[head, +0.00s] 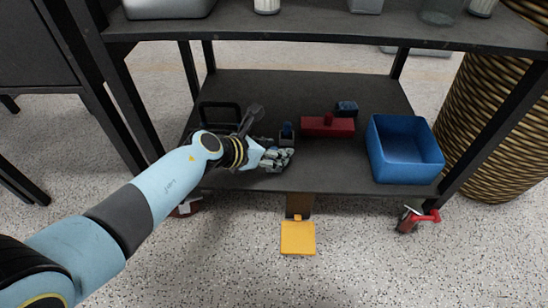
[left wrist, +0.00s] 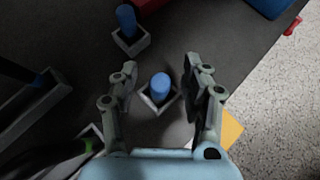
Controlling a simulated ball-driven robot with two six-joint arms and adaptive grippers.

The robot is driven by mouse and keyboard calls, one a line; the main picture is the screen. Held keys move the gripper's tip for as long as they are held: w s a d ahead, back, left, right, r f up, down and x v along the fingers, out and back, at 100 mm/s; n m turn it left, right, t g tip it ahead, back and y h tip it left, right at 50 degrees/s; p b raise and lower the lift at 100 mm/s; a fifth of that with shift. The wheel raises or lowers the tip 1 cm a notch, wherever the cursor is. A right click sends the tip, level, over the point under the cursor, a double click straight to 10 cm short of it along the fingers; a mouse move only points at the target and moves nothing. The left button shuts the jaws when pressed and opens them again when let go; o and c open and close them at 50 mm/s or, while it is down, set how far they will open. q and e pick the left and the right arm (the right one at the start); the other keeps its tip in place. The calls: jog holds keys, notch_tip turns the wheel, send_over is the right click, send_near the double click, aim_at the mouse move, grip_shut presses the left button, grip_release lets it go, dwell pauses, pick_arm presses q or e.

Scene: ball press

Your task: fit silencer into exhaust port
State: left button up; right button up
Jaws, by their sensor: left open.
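My left gripper (head: 279,158) is open over the front part of the cart's lower shelf. In the left wrist view its fingers (left wrist: 160,65) stand on either side of a blue cylinder (left wrist: 160,86), likely a silencer, upright in a small grey square holder (left wrist: 151,104); contact cannot be told. A second blue cylinder (left wrist: 126,20) stands in a like holder (left wrist: 138,44) farther off; it seems to be the blue piece (head: 287,128) behind the gripper in the head view. I cannot make out the exhaust port. My right gripper is not in view.
A red block (head: 327,126) and a small dark blue block (head: 346,108) lie farther back. A blue bin (head: 385,174) stands at the right. A black frame (head: 219,106) is at the left. The upper shelf (head: 310,33) overhangs. A yellow pedal (head: 298,238) sits below in front.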

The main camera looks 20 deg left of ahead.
pick_arm(q)
grip_shut()
dwell(0.5)
